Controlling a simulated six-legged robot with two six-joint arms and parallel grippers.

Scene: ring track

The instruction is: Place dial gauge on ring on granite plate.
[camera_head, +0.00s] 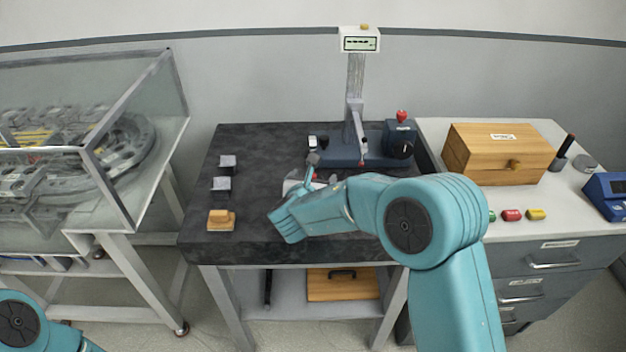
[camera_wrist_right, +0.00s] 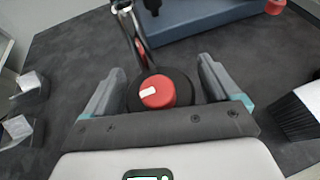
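A dark granite plate (camera_head: 255,145) covers the middle table. My right gripper (camera_head: 303,185) reaches low over its front middle, largely covered by my arm. In the right wrist view, the fingers (camera_wrist_right: 160,90) stand either side of a round black part with a red cap (camera_wrist_right: 158,92). A thin grey rod (camera_wrist_right: 133,30) runs up from behind it; this may be the dial gauge or its holder. I cannot tell whether the fingers touch it. No dial face and no clear ring show. Only part of my left arm shows at lower left; its gripper is out of view.
A blue-based stand (camera_head: 372,160) with a column and display (camera_head: 360,40) stands at the plate's back. Two small blocks (camera_head: 222,185) and a wooden block (camera_head: 221,220) lie left. A brush (camera_wrist_right: 295,115) lies right of the gripper. A wooden box (camera_head: 497,155) sits on the right cabinet.

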